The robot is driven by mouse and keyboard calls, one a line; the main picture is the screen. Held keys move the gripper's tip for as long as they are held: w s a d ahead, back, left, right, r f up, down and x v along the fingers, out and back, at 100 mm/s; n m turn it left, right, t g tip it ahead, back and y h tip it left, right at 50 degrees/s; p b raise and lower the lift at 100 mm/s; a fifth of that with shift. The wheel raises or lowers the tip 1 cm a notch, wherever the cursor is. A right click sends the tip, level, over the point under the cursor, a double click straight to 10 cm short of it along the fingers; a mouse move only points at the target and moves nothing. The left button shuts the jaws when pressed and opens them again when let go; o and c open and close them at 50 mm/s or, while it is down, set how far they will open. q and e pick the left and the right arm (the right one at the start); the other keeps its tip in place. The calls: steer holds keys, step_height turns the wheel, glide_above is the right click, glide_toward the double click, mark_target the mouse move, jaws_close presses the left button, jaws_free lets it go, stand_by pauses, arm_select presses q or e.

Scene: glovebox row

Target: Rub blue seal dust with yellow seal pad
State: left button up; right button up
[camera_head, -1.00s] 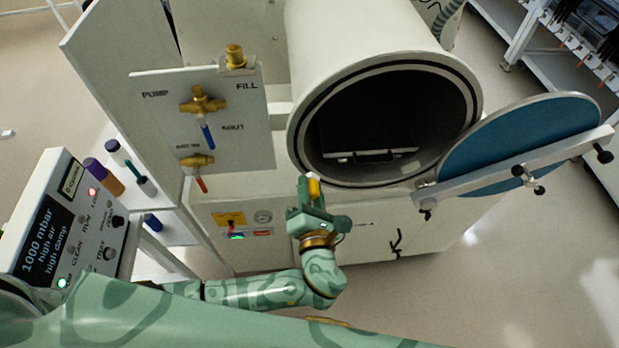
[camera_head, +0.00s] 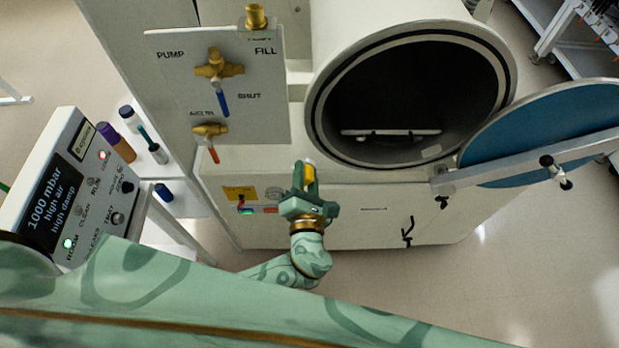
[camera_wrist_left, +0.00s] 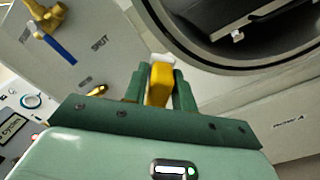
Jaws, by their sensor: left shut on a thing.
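The yellow seal pad (camera_head: 309,175), with a white end, is held upright between the fingers of my left gripper (camera_head: 304,173). In the left wrist view the pad (camera_wrist_left: 160,84) sits between the two green fingers. The gripper is in front of the cabinet, below and left of the round chamber mouth (camera_head: 318,128), and apart from it. A dark ring seal (camera_head: 508,75) runs around the mouth's rim. The round door (camera_head: 550,135) stands open at the right, its blue face showing. I cannot make out any blue dust. My right gripper is not in view.
A valve panel (camera_head: 165,90) with brass valves and blue and red handles is left of the chamber. A control box (camera_head: 85,185) reads 1000 mbar. Several bottles (camera_head: 120,142) stand beside it. A tray (camera_head: 390,132) lies inside the chamber. Floor at lower right is clear.

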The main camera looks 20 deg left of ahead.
mark_target(306, 160)
arm_select(q)
steer(key=b+x, duration=0.1)
steer(key=x, duration=0.3)
steer(key=shift+w+f, duration=0.1)
steer(key=shift+w, duration=0.2)
steer(key=shift+w+a+b, duration=0.1)
steer(key=shift+w+b, duration=0.2)
steer(key=shift+w, duration=0.3)
steer(key=shift+x, duration=1.15)
